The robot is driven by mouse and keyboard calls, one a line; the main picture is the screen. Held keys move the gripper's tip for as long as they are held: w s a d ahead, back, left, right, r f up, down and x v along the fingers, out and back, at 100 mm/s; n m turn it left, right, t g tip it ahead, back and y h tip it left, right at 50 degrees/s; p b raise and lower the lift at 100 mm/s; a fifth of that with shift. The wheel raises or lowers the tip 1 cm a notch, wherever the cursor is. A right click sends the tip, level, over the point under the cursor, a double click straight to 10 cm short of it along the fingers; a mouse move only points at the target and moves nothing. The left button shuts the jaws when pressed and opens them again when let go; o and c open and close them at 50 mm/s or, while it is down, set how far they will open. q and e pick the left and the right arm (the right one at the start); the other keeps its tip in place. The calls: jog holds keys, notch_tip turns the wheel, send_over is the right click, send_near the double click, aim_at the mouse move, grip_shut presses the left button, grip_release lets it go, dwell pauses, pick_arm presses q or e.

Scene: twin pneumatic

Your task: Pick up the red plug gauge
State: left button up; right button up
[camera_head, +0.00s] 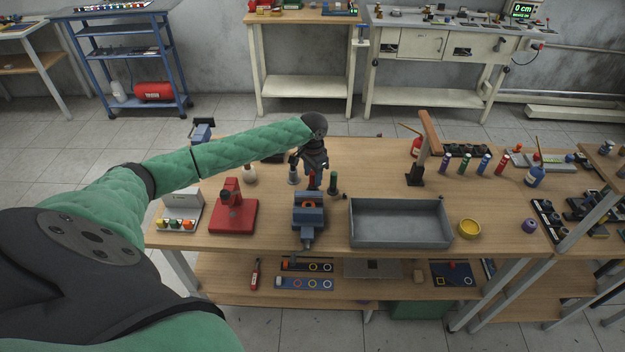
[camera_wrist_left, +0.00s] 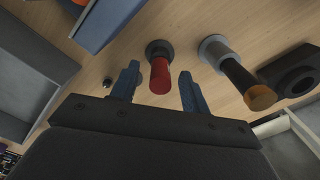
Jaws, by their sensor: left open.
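The red plug gauge (camera_head: 312,178) stands on the workbench just behind the blue vise in the head view. In the left wrist view the red plug gauge (camera_wrist_left: 160,76) rises from a dark round base (camera_wrist_left: 159,48). My left gripper (camera_head: 313,167) is above it, reaching down. In the wrist view my left gripper (camera_wrist_left: 159,84) is open, with one blue finger on each side of the red gauge. Gaps show between the gauge and both fingers. How deep it sits between them is unclear. My right gripper is not in view.
The blue vise (camera_head: 309,213) is in front. A grey tray (camera_head: 399,226) is further right, a red press (camera_head: 232,212) left. In the wrist view a black-handled gauge (camera_wrist_left: 240,78) stands beside the right finger.

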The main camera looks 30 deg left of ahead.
pick_arm(q)
jog(key=shift+w+f, duration=0.1)
jog(key=shift+f, duration=0.35)
grip_shut()
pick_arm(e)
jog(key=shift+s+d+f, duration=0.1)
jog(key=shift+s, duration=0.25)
pick_arm(q)
jog(key=shift+r, duration=0.15)
